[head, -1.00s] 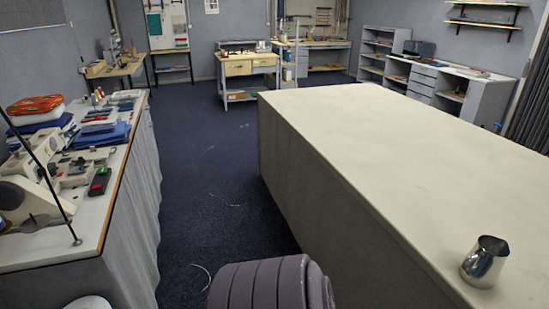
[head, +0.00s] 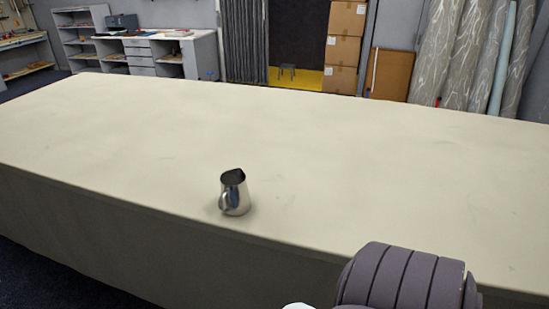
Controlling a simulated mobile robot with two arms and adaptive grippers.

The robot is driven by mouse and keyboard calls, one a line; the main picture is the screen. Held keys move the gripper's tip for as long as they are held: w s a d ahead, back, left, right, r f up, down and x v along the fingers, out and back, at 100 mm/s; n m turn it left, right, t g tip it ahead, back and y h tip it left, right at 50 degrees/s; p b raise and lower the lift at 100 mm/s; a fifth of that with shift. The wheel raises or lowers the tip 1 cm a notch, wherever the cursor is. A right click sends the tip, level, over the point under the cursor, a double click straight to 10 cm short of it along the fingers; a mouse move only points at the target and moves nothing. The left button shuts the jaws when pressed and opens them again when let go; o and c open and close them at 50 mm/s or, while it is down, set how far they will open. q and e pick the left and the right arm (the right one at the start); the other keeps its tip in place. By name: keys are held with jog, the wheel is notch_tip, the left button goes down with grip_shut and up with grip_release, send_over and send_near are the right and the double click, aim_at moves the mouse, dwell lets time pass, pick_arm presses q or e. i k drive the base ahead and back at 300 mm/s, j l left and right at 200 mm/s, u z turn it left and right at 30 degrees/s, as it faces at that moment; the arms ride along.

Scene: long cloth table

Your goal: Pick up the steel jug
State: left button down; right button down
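The steel jug (head: 236,194) stands upright on the long cream cloth table (head: 340,150), close to its near edge and a little left of the middle of the head view. It is shiny, with a dark open mouth and its handle toward the lower left. Nothing touches it. Neither of my grippers shows in the head view. A ribbed purple-grey part of my own body is at the bottom right, in front of the table edge.
The tabletop around the jug is bare. Cardboard boxes (head: 343,45) and fabric rolls (head: 470,55) stand beyond the table's far side. Grey drawers and shelves (head: 150,52) are at the back left. Dark floor shows at the lower left.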

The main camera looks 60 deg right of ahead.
aim_at(234, 201)
jog(key=z, duration=1.4)
jog(key=l+z, duration=0.1)
jog(key=l, duration=0.95)
jog(key=i, duration=0.05)
